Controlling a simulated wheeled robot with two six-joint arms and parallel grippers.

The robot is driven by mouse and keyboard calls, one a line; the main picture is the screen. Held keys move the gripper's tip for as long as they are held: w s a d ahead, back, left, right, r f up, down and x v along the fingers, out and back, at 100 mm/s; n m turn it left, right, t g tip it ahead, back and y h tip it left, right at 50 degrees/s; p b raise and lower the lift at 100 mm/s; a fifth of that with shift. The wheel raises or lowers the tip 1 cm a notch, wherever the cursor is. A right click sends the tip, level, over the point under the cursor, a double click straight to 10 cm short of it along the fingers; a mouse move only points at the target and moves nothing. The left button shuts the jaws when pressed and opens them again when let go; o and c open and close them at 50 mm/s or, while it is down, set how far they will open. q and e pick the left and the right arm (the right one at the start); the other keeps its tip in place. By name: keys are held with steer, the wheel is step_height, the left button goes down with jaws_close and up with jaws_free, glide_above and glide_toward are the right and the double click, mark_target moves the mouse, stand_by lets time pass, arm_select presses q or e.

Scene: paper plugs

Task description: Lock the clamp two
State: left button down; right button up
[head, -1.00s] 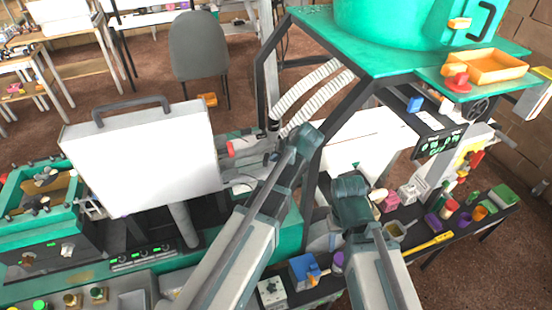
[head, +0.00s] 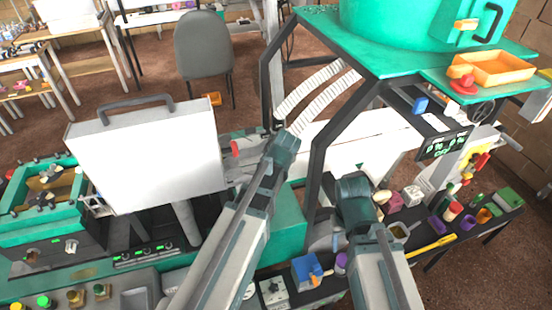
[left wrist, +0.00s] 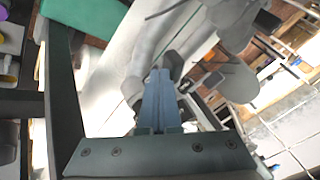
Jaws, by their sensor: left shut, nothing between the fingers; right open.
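A red-tipped grey part (head: 236,147), possibly a clamp handle, shows at the right edge of the white case (head: 150,155). I cannot tell which part is clamp two. My left arm reaches over the teal machine, its wrist just right of that part; its fingers are hardly visible in the head view. In the left wrist view my left gripper (left wrist: 158,85) is shut and empty, its blue fingers pointing at rounded grey and dark parts (left wrist: 172,63). Contact with them is unclear. My right gripper (head: 324,238) hangs low under its forearm, open; its fingers are mostly hidden.
A teal box with dark fittings (head: 46,177) stands at the left. A dark slanted post (head: 316,165) rises between my arms. A black shelf with small coloured objects (head: 436,225) lies at the right. A grey chair (head: 203,47) stands behind on open floor.

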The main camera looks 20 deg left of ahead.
mark_target(263, 157)
arm_select(q)
steer(key=a+m+t+h, duration=0.1)
steer(key=a+m+h, duration=0.1)
steer(key=a+m, duration=0.1)
steer(key=shift+w+a+m, duration=0.1)
steer(key=shift+a+m, duration=0.05)
steer(key=shift+m, duration=0.15)
stand_by(0.3)
steer(key=shift+w+d, duration=0.4)
steer(key=shift+d, duration=0.25)
steer(key=shift+r, duration=0.1)
steer(key=p+v, duration=1.1)
steer(key=v, duration=0.2)
steer(key=shift+s+r, duration=0.2)
steer(key=shift+r, duration=0.05)
steer(key=shift+d, duration=0.1)
